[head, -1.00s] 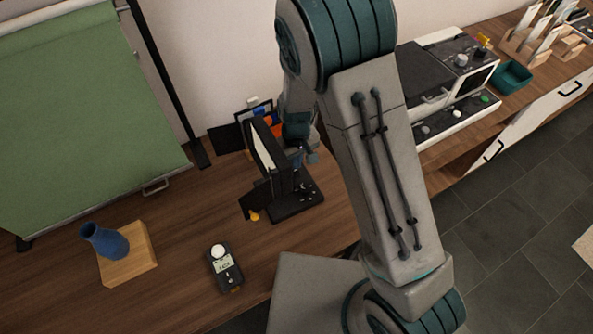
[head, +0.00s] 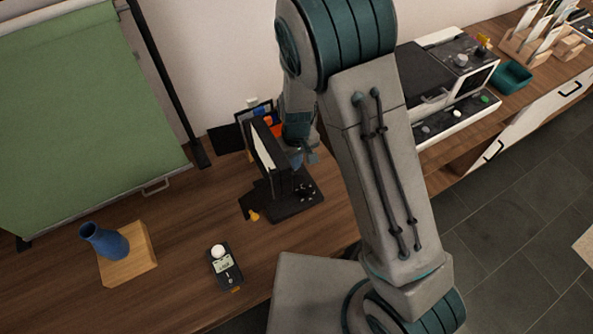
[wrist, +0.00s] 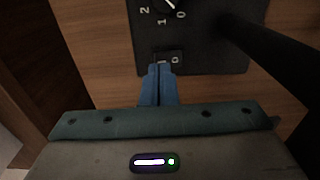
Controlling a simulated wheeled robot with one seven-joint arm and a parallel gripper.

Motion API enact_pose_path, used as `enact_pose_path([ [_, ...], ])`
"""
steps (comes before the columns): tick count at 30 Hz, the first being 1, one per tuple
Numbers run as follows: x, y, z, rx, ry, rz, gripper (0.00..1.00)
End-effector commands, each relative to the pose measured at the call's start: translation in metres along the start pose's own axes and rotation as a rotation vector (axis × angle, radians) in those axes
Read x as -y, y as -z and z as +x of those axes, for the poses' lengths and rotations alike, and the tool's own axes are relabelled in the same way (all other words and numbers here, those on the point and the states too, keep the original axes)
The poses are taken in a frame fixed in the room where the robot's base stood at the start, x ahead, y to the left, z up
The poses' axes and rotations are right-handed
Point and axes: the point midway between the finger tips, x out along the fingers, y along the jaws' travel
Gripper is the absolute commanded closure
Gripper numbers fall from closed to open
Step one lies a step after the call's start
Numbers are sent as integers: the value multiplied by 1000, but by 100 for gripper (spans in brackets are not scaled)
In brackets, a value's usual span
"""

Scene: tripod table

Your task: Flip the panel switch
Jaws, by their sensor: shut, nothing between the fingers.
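The wrist view shows a black panel (wrist: 220,55) with a small rocker switch (wrist: 176,58) marked I and O. My gripper (wrist: 158,70) is shut and empty. Its blue fingertips are at the left, I-marked side of the switch and cover part of it; I cannot tell if they press it. A dial (wrist: 172,4) marked 0, 1, 2 is cut off at the top. In the head view, my gripper (head: 303,158) is just above the black base (head: 300,208) of a panel lamp (head: 266,148); the switch is too small to make out there.
A dark post (wrist: 270,45) rises right of the switch in the wrist view. A light meter (head: 225,266) and a wooden block (head: 140,262) with a blue vase (head: 105,242) stand left on the table. A green screen (head: 85,110) is behind them.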

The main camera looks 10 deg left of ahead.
Motion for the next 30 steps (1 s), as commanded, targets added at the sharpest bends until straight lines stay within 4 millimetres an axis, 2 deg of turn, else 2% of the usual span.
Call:
enact_pose_path([
  [30, 0, 0, 10, 0, 0, 0, 100],
])
